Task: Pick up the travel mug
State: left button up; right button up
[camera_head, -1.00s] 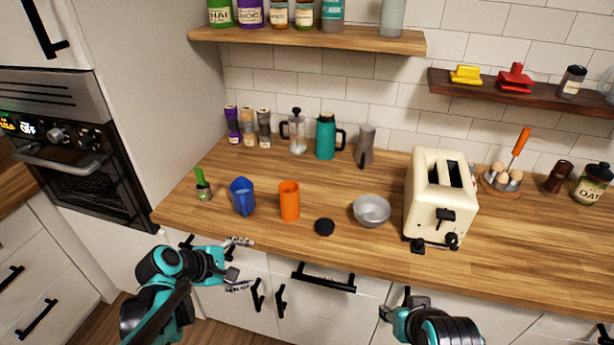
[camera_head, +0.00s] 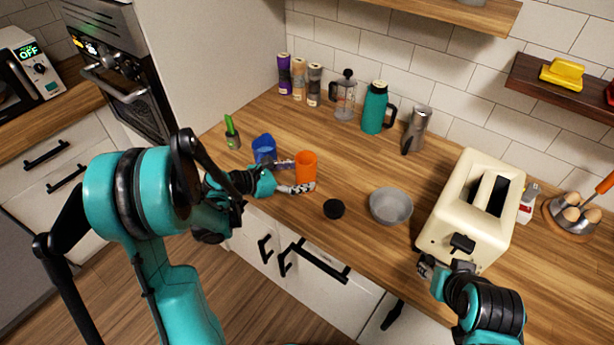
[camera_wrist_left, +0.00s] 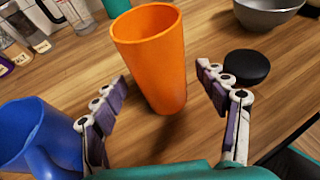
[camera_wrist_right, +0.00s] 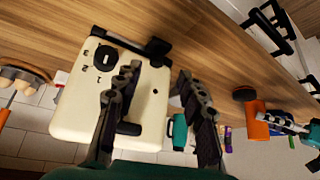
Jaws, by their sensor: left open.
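The orange travel mug (camera_head: 306,167) stands upright and open-topped on the wooden counter. It also shows in the left wrist view (camera_wrist_left: 152,62). A round black lid (camera_head: 334,209) lies apart from it on the counter. My left gripper (camera_head: 291,177) is open at the mug's near side. In the left wrist view (camera_wrist_left: 163,82) its fingers lie to either side of the mug's lower part, with gaps on both sides. My right gripper (camera_wrist_right: 158,76) is open and empty in front of the toaster (camera_wrist_right: 110,95).
A blue pitcher (camera_head: 264,149) stands close left of the left gripper, near one finger. A grey bowl (camera_head: 391,206) sits right of the lid. A teal flask (camera_head: 375,108), a French press (camera_head: 345,97) and a moka pot (camera_head: 416,130) stand behind. Counter between them is clear.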

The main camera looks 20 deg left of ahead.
aim_at(298, 166)
pick_arm(q)
jog(key=x, duration=0.2)
jog(key=shift+w+d+f, duration=0.2)
jog(key=shift+w+d, duration=0.05)
jog(key=c, duration=1.5)
jog(key=shift+o, duration=0.2)
jog(key=shift+r, duration=0.15)
jog(key=shift+r+p, duration=0.35)
jog(key=shift+r, duration=0.65)
notch_tip(298, 166, up, 2)
jog(key=shift+p, duration=0.45)
jog(key=s+d+r+p, duration=0.3)
jog(key=s+d+r, duration=0.3)
jog(key=s+d, duration=0.1)
jog(key=shift+s+d+r+p, duration=0.3)
jog(key=shift+s+r, duration=0.05)
jog(key=shift+s, duration=0.4)
